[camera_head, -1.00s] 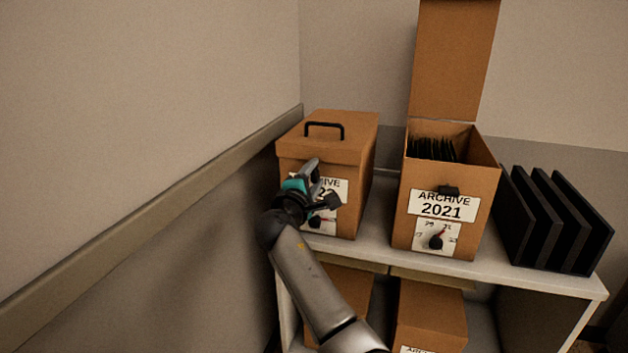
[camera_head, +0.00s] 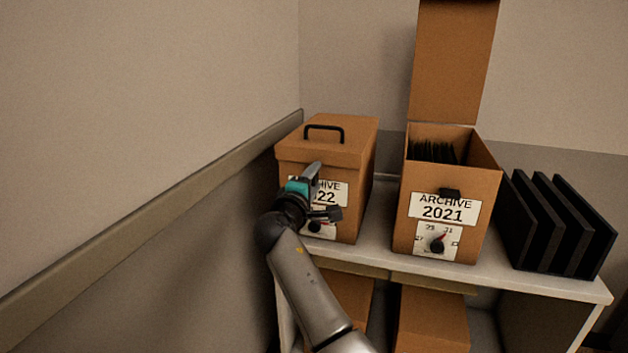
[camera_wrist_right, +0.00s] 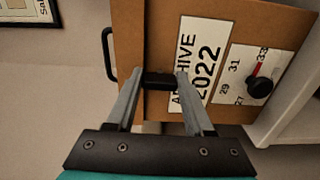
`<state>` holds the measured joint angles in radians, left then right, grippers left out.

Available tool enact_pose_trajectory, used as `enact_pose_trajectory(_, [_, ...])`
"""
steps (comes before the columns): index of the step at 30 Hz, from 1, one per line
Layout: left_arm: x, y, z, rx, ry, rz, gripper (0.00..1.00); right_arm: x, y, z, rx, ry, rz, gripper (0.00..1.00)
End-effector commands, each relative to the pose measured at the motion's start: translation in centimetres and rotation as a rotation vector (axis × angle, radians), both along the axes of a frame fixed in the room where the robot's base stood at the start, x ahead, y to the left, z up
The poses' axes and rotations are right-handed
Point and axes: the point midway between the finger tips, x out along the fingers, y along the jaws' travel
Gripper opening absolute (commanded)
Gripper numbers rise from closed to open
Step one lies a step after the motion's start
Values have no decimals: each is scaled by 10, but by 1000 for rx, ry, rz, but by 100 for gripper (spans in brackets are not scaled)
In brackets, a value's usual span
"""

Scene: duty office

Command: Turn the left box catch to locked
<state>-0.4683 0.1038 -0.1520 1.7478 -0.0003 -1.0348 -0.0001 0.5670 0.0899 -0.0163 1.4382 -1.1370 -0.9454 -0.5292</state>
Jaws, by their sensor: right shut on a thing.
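The left box (camera_head: 358,132), brown and marked ARCHIVE 2022, stands lidded on the shelf with a black handle on top. My right gripper (camera_head: 326,191) is at its front and covers part of the label. In the right wrist view my right gripper (camera_wrist_right: 161,82) has its fingers on both sides of the black catch (camera_wrist_right: 160,80), above the label, and is shut on it. The catch is hidden behind the gripper in the head view. A dial knob (camera_wrist_right: 259,88) with a red mark sits below the label. My left gripper is not in view.
The open ARCHIVE 2021 box (camera_head: 404,220) stands to the right with its lid raised. Several black upright files (camera_head: 560,225) stand beyond it. The wall (camera_head: 150,130) with a rail is close on the left. More boxes (camera_head: 432,315) are on the lower shelf.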

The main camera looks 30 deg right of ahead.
Motion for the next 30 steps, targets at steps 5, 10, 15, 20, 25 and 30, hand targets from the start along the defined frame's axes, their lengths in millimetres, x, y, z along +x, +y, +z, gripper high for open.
enact_pose_trajectory(5, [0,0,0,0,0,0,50,0,0,0,3,0,0,69])
enact_pose_trajectory(10, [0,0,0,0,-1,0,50,0,0,0,1,0,0,82])
enact_pose_trajectory(15, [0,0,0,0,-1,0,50,0,0,0,1,1,0,82])
enact_pose_trajectory(20, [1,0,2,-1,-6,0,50,-4,6,-1,1,2,2,82])
enact_pose_trajectory(25, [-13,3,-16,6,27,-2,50,-19,22,1,2,2,2,82])
enact_pose_trajectory(30, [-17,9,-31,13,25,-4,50,-37,44,1,4,2,2,82])
